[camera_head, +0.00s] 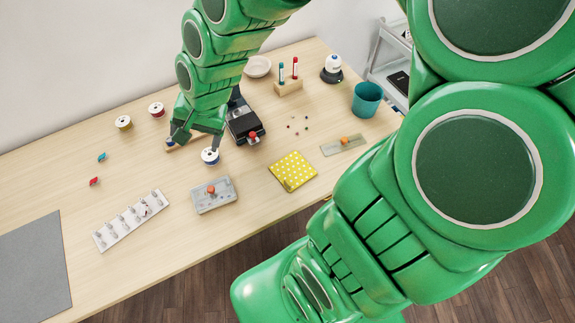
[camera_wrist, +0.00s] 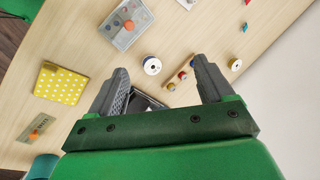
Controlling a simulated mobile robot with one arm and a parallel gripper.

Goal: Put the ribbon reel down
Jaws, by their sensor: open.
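My gripper (camera_head: 195,143) is low over the table with its jaws apart. In the wrist view its two fingers (camera_wrist: 161,65) are spread with nothing held between them. A white ribbon reel with a blue edge (camera_head: 210,156) stands on the table close to the gripper; it also shows in the wrist view (camera_wrist: 152,65), beyond the fingertips. A gold-edged reel (camera_head: 123,122) and a red-edged reel (camera_head: 156,109) stand farther left. The gold-edged reel also shows in the wrist view (camera_wrist: 235,65).
A wooden strip with coloured pieces (camera_wrist: 172,86) lies near the fingers. A black device (camera_head: 243,125) stands right of the gripper.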

